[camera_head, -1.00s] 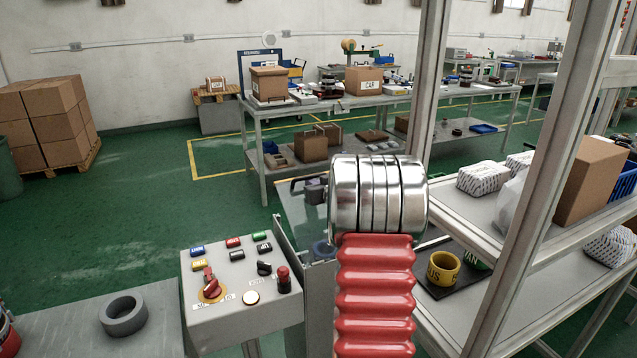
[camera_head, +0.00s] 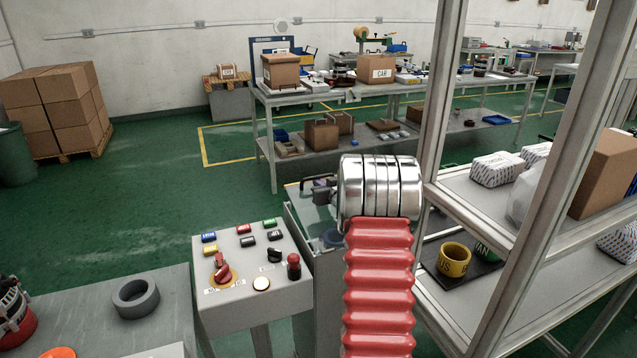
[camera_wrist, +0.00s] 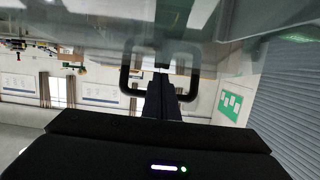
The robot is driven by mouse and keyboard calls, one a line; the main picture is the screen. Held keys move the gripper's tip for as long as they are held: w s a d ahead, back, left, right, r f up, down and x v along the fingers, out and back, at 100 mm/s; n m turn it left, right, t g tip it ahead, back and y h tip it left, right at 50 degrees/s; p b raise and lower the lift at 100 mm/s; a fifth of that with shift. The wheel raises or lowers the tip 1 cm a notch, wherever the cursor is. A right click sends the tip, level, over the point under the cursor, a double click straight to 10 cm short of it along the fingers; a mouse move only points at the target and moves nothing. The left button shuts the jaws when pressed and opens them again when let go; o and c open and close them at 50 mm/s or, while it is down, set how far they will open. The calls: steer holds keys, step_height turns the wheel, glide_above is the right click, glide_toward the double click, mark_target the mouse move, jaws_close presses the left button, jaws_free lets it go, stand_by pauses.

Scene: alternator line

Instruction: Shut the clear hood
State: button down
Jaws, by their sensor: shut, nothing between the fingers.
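The clear hood (camera_head: 297,197) is a see-through panel over a grey cabinet beside the control box, largely hidden behind my arm in the head view. It stands tilted. In the wrist view its clear sheet (camera_wrist: 245,50) spans the top, with a black loop handle (camera_wrist: 127,72) below it. My gripper (camera_wrist: 166,82) is shut and empty, with its dark fingertips at the handle's opening. I cannot tell whether they touch the handle. In the head view my gripper (camera_head: 325,191) is a small dark shape left of my silver wrist.
A control box (camera_head: 250,270) with coloured buttons and a red knob stands just left of the cabinet. A bench with a grey ring (camera_head: 135,298) is at lower left. A metal-framed rack (camera_head: 470,225) stands close on the right. Green floor is clear at left.

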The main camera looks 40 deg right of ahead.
steer(key=shift+w, duration=0.2)
steer(key=shift+d+f, duration=0.1)
steer(key=shift+f, duration=0.4)
stand_by(1.0)
steer(key=shift+s, duration=0.1)
step_height(320, 180, up, 3)
glide_above(335, 219)
steer(key=shift+d+r, duration=0.1)
steer(key=shift+r, duration=0.05)
stand_by(0.5)
stand_by(0.5)
